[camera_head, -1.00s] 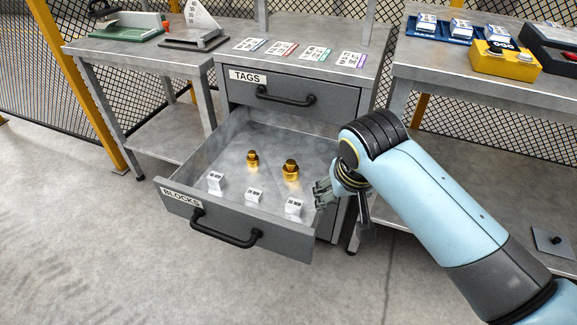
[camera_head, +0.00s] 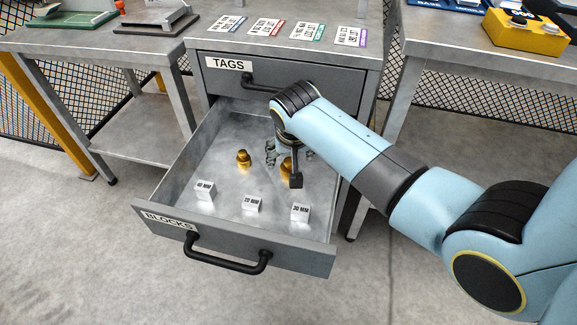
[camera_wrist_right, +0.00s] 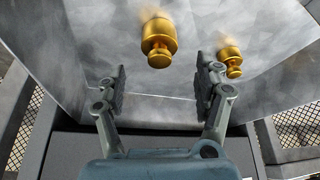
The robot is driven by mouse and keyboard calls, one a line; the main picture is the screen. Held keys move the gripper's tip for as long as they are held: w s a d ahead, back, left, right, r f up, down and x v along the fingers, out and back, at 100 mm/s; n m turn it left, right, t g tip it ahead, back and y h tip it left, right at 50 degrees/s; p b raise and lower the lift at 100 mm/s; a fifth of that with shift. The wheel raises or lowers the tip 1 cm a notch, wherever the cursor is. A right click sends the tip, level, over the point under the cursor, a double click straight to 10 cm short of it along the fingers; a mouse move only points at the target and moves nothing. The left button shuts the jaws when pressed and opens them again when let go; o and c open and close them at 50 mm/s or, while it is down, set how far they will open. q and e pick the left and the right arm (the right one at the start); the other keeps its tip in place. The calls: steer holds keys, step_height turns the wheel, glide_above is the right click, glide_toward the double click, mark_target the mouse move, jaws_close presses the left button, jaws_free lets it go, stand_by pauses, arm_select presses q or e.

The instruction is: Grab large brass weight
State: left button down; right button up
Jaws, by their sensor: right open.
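The large brass weight (camera_head: 286,166) stands in the open drawer, partly hidden by my right gripper and wrist. In the right wrist view the large brass weight (camera_wrist_right: 159,38) lies ahead of the gap between the fingers, a little beyond the fingertips. A smaller brass weight (camera_head: 243,158) stands to its left in the head view; it shows at right in the wrist view (camera_wrist_right: 231,62), beyond the finger on that side. My right gripper (camera_head: 286,152) is open and empty over the drawer; both spread fingers show in the wrist view (camera_wrist_right: 161,76). My left gripper is not in view.
The drawer (camera_head: 175,185), labelled BLOCKS, is pulled out. Three white blocks stand near its front: 40 MM (camera_head: 204,191), 20 MM (camera_head: 252,204) and 30 MM (camera_head: 299,212). The closed TAGS drawer (camera_head: 225,66) is above. A side table (camera_head: 445,50) stands right.

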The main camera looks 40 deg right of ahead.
mark_target(290, 160)
steer(key=b+x, duration=0.1)
steer(key=x, duration=0.3)
steer(key=shift+w+d+f+b, duration=0.1)
steer(key=shift+f+b, duration=0.25)
steer(key=shift+r, duration=0.1)
steer(key=shift+c, duration=1.6)
steer(key=c, duration=0.7)
jaws_close()
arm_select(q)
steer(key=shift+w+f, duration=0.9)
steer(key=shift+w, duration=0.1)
